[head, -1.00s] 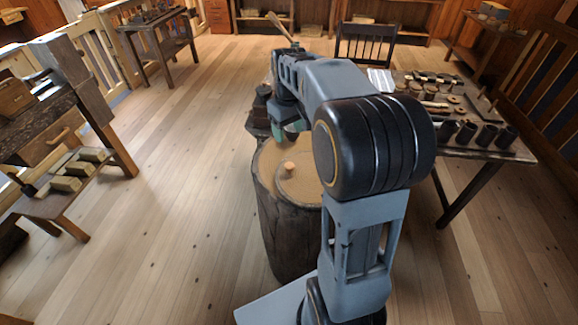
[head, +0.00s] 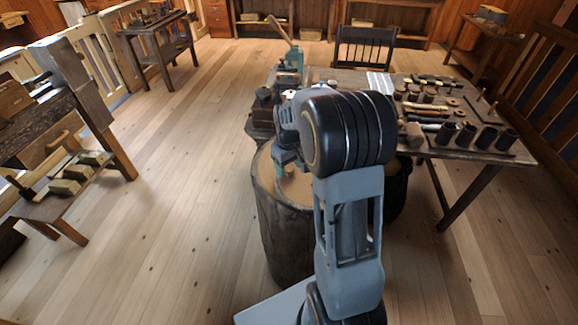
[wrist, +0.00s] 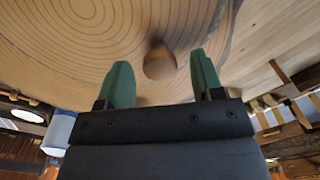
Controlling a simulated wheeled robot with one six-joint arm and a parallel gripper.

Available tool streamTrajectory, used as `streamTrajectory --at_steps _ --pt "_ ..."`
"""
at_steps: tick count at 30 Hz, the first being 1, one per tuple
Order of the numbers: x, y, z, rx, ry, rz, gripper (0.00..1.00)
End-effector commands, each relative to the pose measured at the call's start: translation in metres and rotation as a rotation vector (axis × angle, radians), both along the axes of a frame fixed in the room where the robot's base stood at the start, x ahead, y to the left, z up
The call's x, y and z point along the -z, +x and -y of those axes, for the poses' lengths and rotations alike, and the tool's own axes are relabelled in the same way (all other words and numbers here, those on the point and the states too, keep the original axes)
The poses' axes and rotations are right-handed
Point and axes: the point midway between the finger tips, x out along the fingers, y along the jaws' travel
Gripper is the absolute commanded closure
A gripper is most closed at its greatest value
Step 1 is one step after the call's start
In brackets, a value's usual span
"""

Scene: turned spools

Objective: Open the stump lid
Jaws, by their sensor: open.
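The stump (head: 287,235) stands upright on the floor left of the workbench, with dark bark and a pale top. My arm hides much of it. Its round wooden lid (wrist: 90,30) shows ring lines in the wrist view. A small wooden knob (wrist: 160,62) stands on the lid. My gripper (head: 284,166) is low over the stump top in the head view. In the wrist view my gripper (wrist: 161,60) is open, its green fingers to either side of the knob. I cannot tell whether they touch it.
A workbench (head: 470,150) with spools, tools and dark cups stands right behind the stump. A side bench (head: 75,110) with wooden blocks is at the left. A dark chair (head: 363,47) is at the back.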

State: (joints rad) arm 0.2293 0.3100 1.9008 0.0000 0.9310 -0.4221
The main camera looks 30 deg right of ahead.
Motion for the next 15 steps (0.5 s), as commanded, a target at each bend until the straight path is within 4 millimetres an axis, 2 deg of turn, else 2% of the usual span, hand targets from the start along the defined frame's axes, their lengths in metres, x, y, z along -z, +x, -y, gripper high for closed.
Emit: streamTrajectory --at_steps 11,15 --pt "0.0032 -0.0002 -0.0001 0.000 0.000 0.000 0.40" --pt "0.0031 -0.0001 -0.0001 0.000 0.000 0.000 0.54"
